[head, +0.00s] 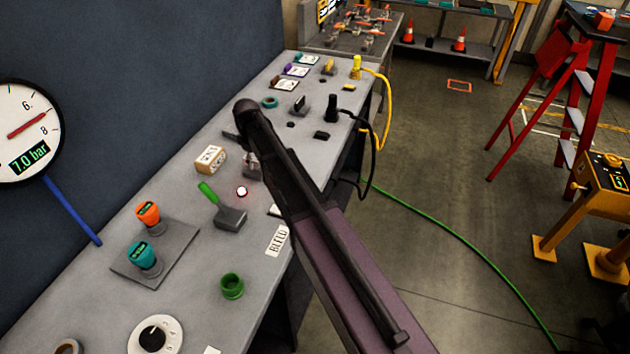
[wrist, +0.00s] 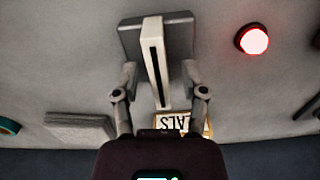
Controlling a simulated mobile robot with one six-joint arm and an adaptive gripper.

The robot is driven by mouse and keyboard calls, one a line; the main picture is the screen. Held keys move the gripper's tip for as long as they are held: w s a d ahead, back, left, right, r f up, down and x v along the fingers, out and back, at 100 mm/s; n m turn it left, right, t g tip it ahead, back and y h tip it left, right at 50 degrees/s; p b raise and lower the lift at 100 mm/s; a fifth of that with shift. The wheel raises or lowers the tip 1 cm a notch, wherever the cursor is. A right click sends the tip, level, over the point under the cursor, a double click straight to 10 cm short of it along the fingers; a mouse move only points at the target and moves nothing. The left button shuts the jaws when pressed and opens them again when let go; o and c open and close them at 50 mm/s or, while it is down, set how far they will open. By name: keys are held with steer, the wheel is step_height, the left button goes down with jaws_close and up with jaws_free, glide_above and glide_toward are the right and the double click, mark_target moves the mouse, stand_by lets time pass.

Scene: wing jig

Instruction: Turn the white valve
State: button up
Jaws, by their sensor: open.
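The white valve (wrist: 155,60) is a long white lever with a dark slot, on a grey base plate, in the wrist view. My gripper (wrist: 159,78) is open, with one finger on each side of the lever and a visible gap on both sides. In the head view my gripper (head: 251,163) is low over the bench, partly covered by my own arm. I cannot clearly make out the white lever there.
A lit red-rimmed lamp (wrist: 254,40) is beside the valve, also in the head view (head: 242,191). A SEALS box (head: 209,159) stands close by. A green-handled lever (head: 229,214) and orange (head: 148,214) and teal (head: 144,257) knobs are on the bench (head: 190,295).

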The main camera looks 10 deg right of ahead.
mark_target(254, 160)
steer(key=m, duration=0.8)
step_height(254, 160, up, 14)
steer(key=p, duration=1.4)
steer(key=s+d+f+m+b, duration=0.1)
steer(key=s+d+f+b, duration=0.1)
steer(key=s+d, duration=0.6)
steer(key=s+d+f+m+b, duration=0.1)
steer(key=s+d+f+b, duration=0.2)
steer(key=s+d, duration=0.5)
steer(key=shift+s+m+t, duration=0.3)
steer(key=shift+s, duration=3.7)
